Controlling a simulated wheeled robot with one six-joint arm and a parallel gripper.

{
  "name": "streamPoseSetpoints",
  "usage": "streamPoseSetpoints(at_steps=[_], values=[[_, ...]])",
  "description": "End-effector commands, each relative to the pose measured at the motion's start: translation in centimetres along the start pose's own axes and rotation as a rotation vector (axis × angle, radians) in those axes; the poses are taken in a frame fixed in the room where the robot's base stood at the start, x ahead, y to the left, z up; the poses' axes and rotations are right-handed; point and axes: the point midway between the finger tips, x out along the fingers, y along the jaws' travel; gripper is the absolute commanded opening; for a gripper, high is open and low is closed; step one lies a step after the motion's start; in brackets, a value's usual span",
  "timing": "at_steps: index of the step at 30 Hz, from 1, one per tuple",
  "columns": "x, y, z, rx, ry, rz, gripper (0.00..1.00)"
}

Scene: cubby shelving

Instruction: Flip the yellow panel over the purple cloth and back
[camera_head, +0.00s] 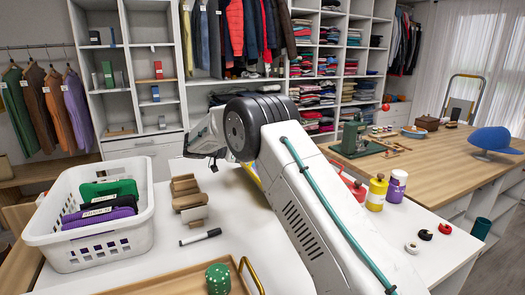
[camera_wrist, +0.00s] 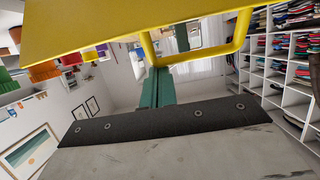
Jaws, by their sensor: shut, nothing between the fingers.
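The yellow panel (camera_wrist: 90,28) spans the top of the wrist view, with a yellow bar handle (camera_wrist: 205,56) hanging from its edge. My gripper (camera_wrist: 158,72) shows as green fingers shut together, with nothing between them. Their tips appear close to the handle's left corner; I cannot tell whether they touch. In the head view only a thin yellow sliver (camera_head: 251,174) shows beside my arm, and my arm hides the rest and the fingers.
The white basket (camera_head: 140,222) stands at the left of the white table. A brown block-like item (camera_head: 187,197), a marker (camera_head: 200,237) and a wooden tray (camera_head: 170,282) with a green die (camera_head: 218,279) are nearby. Yellow (camera_head: 377,193) and purple-white (camera_head: 397,186) bottles stand right of my arm.

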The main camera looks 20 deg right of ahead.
Motion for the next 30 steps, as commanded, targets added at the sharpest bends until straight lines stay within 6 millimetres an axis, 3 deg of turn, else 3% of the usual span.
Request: streamPoseSetpoints(at_steps=[13, 21, 30], values=[[-5.0, 0.1, 5.7, -0.004, -0.004, 0.002, 0.00], [-6.1, 0.0, 7.9, -0.003, -0.004, 0.002, 0.00], [-6.5, 0.1, 8.7, -0.001, -0.004, 0.002, 0.00]])
